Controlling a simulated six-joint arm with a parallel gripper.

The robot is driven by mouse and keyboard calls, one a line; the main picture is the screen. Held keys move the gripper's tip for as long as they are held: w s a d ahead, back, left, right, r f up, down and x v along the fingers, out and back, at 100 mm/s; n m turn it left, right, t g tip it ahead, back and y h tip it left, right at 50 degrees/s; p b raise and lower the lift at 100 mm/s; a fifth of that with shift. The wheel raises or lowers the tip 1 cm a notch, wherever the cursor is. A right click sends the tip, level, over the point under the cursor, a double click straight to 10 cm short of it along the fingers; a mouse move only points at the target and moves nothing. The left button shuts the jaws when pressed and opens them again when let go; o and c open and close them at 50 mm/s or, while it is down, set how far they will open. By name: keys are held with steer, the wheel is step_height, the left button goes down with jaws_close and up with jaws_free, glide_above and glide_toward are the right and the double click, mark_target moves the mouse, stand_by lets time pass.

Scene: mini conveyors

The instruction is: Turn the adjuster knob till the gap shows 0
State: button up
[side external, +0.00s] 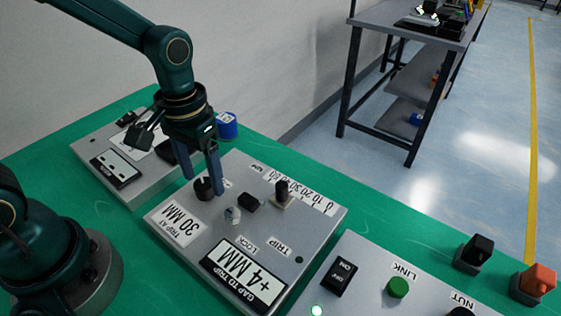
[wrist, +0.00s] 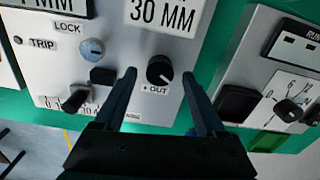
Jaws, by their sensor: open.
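The black round adjuster knob (side external: 204,189) sits on the grey panel (side external: 163,216), beside the "TRIP AT 30 MM" label (side external: 181,224). In the wrist view the knob (wrist: 160,70) has a pale pointer mark and "+ OUT" printed below it. The gap display (side external: 243,272) reads "+4 MM" under "GAP TO TRIP". My gripper (side external: 204,184) is open above the panel, with a fingertip on either side of the knob. In the wrist view my gripper (wrist: 159,74) shows clear space between each fingertip and the knob. Contact is not visible.
A pale lock knob (side external: 233,215), a black block (side external: 248,201) and a black scale pointer (side external: 281,190) stand close by on the panel. Another panel with a dial (wrist: 289,109) lies on one side. A panel with a green button (side external: 398,288) lies in front.

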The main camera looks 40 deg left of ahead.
steer(key=shift+f, duration=0.6)
steer(key=shift+c, duration=0.3)
jaws_close()
steer(key=m, duration=0.4)
steer(key=shift+m, duration=0.4)
steer(key=shift+o, duration=0.3)
jaws_free()
